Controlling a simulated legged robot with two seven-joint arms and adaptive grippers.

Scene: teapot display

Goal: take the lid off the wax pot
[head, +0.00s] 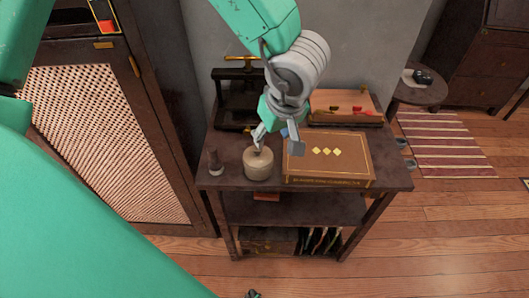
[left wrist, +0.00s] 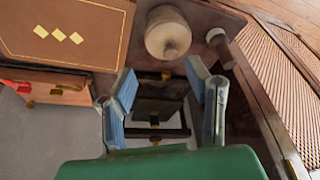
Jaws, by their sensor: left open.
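The wax pot (head: 258,171) is a small beige round pot near the front left of the dark table. Its pale lid (head: 250,156) is on top, partly behind a fingertip in the head view. The pot also shows in the left wrist view (left wrist: 163,20), at the top, with the lid's knob (left wrist: 170,49) facing the camera. My left gripper (head: 277,142) is open and empty, above and just behind the pot, one finger overlapping the lid in the picture. In the left wrist view my fingers (left wrist: 163,84) are apart, with the pot beyond them. My right gripper is not in view.
A brown box with gold diamonds (head: 345,165) lies close to the right of the pot. A dark brush-like item (head: 215,163) stands to its left. A black press with a brass handle (head: 238,95) and a wooden box (head: 346,106) stand behind. A mesh-front cabinet (head: 105,140) is left.

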